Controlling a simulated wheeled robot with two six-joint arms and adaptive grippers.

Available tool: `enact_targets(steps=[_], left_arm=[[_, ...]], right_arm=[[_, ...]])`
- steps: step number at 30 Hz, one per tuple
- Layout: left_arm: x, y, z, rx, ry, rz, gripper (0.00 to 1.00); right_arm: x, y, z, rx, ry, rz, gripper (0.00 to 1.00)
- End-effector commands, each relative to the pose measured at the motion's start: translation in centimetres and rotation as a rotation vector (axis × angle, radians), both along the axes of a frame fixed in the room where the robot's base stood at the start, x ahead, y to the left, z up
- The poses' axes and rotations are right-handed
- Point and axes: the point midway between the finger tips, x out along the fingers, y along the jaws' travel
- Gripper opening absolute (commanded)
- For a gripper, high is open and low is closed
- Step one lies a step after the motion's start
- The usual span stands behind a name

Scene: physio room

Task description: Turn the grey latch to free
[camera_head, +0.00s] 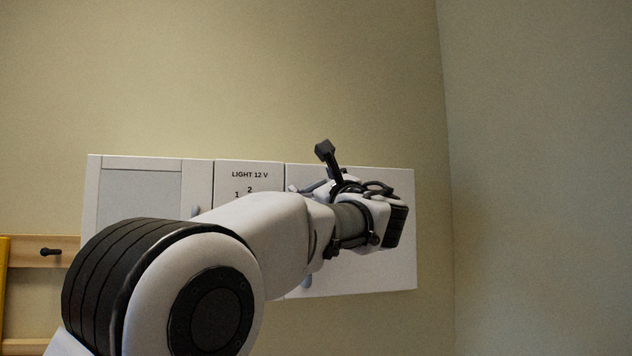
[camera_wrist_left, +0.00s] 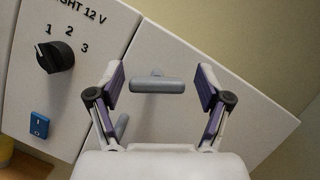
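The grey latch (camera_wrist_left: 157,84) is a bar on a short stem on the white cabinet door panel. In the left wrist view the bar lies nearly level across the picture. My left gripper (camera_wrist_left: 162,76) is open, with one finger on each side of the latch and a visible gap to each end of the bar. The fingers do not appear to touch it. In the head view my left arm covers the latch, and the fingers are hidden. My right gripper is in neither view.
The white cabinet (camera_head: 400,275) hangs on the wall. Its middle panel has a black knob (camera_wrist_left: 54,57) marked 1, 2, 3 and a blue switch (camera_wrist_left: 40,126). A grey handle (camera_wrist_left: 122,125) sits beside the left finger in the picture. A wooden rail with a peg (camera_head: 50,252) is at left.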

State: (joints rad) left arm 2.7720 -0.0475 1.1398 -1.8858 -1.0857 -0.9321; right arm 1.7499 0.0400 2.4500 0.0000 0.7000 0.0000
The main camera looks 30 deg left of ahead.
Motion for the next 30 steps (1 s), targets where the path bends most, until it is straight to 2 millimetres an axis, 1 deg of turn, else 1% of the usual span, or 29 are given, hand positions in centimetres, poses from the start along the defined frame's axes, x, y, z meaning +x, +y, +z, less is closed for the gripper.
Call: enact_targets(steps=[1, 2, 3, 4, 30], left_arm=[[-0.01, 0.01, -0.02, 0.0, 0.0, 0.0, 0.53], [-0.01, 0.03, -0.02, -0.001, 0.0, 0.001, 0.42], [-0.01, 0.01, -0.02, 0.0, 0.0, 0.0, 0.28], [0.01, 0.0, -0.01, 0.0, 0.0, 0.0, 0.21], [-0.07, 0.04, 0.15, -0.016, -0.02, 0.0, 0.21]], right_arm=[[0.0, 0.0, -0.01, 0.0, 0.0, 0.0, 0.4], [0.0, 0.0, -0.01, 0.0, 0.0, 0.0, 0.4], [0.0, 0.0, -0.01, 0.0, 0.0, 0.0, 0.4], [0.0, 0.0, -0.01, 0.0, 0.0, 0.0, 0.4], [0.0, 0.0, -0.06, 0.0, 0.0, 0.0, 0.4]])
